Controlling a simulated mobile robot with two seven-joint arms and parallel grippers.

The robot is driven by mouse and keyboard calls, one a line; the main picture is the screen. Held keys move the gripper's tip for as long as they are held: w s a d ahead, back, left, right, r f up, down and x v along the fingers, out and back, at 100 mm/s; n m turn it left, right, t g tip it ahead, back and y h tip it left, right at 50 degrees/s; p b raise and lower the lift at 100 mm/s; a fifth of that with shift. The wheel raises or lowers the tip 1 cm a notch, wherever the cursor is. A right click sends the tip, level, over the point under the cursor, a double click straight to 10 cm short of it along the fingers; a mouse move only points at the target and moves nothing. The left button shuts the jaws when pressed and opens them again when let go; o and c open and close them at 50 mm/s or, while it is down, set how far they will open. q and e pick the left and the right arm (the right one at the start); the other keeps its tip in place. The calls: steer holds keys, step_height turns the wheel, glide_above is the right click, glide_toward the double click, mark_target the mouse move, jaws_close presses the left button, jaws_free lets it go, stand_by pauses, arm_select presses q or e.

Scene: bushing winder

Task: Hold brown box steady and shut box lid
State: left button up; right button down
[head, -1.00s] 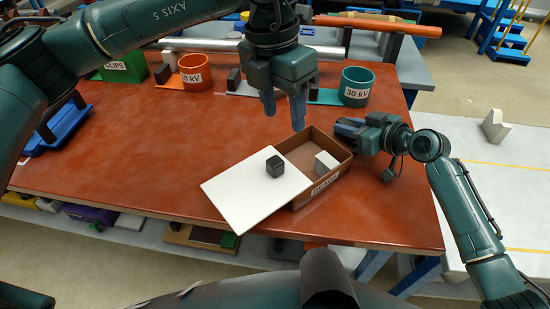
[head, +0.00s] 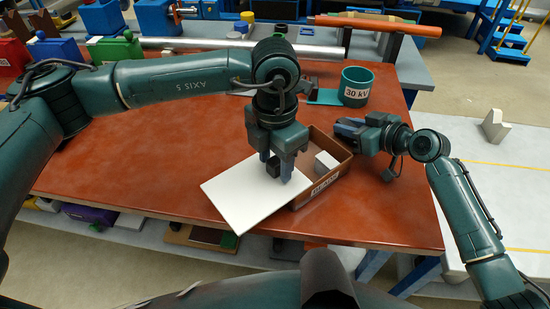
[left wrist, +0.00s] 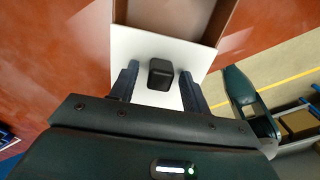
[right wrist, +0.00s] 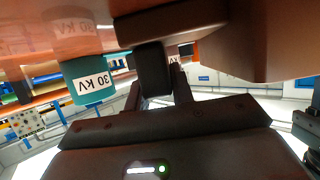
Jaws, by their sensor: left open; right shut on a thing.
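The brown box (head: 329,178) stands near the right front of the red-brown table, with a white block (head: 325,162) inside. Its white lid (head: 245,200) is slid out toward the lower left and leaves the right part of the box open. A dark cube knob (left wrist: 161,74) stands on the lid. My left gripper (head: 275,172) is open, its fingers on either side of the knob, apart from it in the left wrist view (left wrist: 158,86). My right gripper (head: 345,130) is shut on the box's right end; the right wrist view (right wrist: 160,85) shows a dark piece between the fingers.
A teal cup (head: 356,87) labelled 30 kV stands behind the box. A grey pipe (head: 230,44) runs along the table's back edge. The table left of the lid (head: 130,170) is clear. The table's front edge lies close below the lid.

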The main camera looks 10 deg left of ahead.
arm_select(q)
steer(key=shift+f, duration=0.15)
jaws_close()
stand_by(0.4)
